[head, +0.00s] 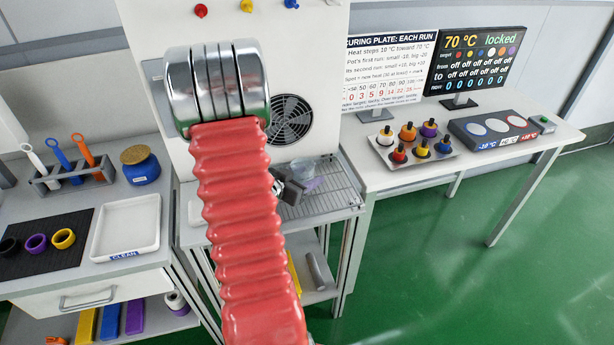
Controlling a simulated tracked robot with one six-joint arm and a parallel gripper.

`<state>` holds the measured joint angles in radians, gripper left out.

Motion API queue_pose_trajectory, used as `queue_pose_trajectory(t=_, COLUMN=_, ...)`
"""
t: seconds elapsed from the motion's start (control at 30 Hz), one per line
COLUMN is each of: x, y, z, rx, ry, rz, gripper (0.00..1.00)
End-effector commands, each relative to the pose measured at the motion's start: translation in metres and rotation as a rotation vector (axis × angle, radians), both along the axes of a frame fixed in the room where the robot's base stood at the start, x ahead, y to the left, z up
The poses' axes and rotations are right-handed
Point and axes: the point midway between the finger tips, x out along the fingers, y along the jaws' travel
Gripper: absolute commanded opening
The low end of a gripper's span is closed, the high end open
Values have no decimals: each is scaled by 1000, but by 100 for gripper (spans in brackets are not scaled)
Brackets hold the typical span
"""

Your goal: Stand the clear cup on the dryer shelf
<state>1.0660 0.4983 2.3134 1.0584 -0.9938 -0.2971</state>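The clear cup (303,168) shows at the wire rack of the dryer shelf (335,199), below the fan, and looks upright. I cannot tell whether it rests on the rack or is held just above it. A small purple patch (314,184) shows below the cup. My gripper (291,187) is at the cup's lower left, partly hidden behind my red arm. Its fingers are too small and covered to show whether they grip the cup.
The dryer's fan (291,120) is behind the rack. A white CLEAN tray (126,226) lies on the left bench with colored rings (36,243) and a blue jar (140,166). The right table holds a tray of colored bottles (410,152) and a pad unit (495,130). The rack's right part is bare.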

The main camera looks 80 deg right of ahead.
Motion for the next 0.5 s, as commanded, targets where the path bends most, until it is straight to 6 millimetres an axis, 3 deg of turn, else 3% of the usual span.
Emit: queue_pose_trajectory(t=0.5, x=-2, y=0, z=-14, rx=2, ry=0, rz=-5, gripper=23)
